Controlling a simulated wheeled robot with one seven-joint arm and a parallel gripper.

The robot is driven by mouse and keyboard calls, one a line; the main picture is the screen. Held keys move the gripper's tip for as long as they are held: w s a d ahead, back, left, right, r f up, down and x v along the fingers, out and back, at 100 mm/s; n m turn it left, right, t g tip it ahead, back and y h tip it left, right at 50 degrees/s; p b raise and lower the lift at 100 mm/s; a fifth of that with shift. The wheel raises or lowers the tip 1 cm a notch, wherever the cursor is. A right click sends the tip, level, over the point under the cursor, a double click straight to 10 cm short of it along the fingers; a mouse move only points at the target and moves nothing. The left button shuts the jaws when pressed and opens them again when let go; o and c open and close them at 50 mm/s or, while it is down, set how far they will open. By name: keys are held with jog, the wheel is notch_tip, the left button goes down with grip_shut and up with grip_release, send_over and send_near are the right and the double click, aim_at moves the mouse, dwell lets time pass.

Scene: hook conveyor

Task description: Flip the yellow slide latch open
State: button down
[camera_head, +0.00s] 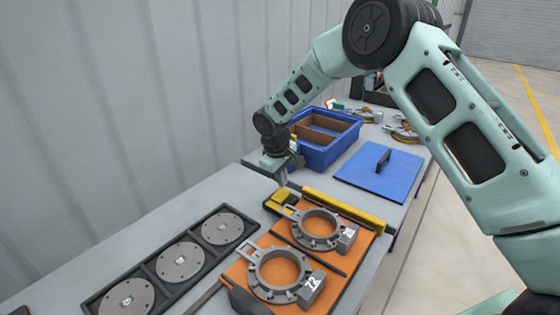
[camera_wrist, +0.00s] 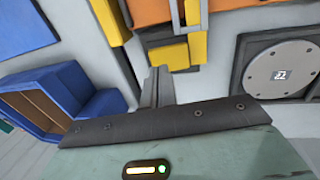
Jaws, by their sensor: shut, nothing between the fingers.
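The yellow slide latch (camera_head: 281,201) sits on a dark base at the left end of a long yellow bar (camera_head: 343,210), at the far edge of the orange board (camera_head: 345,237). In the wrist view, a yellow block (camera_wrist: 170,57) that looks like part of the latch lies just beyond my fingertips. My gripper (camera_head: 283,183) points down just above and behind the latch, shut and empty. In the wrist view, my gripper (camera_wrist: 158,75) has its fingers together. I cannot tell whether the fingertips touch the latch.
Two grey ring fixtures (camera_head: 279,291) (camera_head: 347,240) sit on orange boards. A black rack of grey discs (camera_head: 180,262) lies left. A blue bin (camera_head: 348,140) and a blue panel with a black handle (camera_head: 366,186) are behind. The wall runs along the left.

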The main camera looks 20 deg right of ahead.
aim_at(284, 192)
jog(key=shift+w+d+f+p, duration=0.1)
jog(key=shift+f+p, duration=0.05)
jog(key=shift+f, duration=0.55)
jog(key=shift+w+d+f+p, duration=0.1)
jog(key=shift+f+p, duration=0.05)
jog(key=shift+f, duration=0.55)
jog(key=shift+d+f+y, duration=0.2)
jog(key=shift+f+y, duration=0.05)
jog(key=shift+y, duration=0.05)
jog(key=shift+a, duration=0.1)
jog(key=shift+s, duration=0.1)
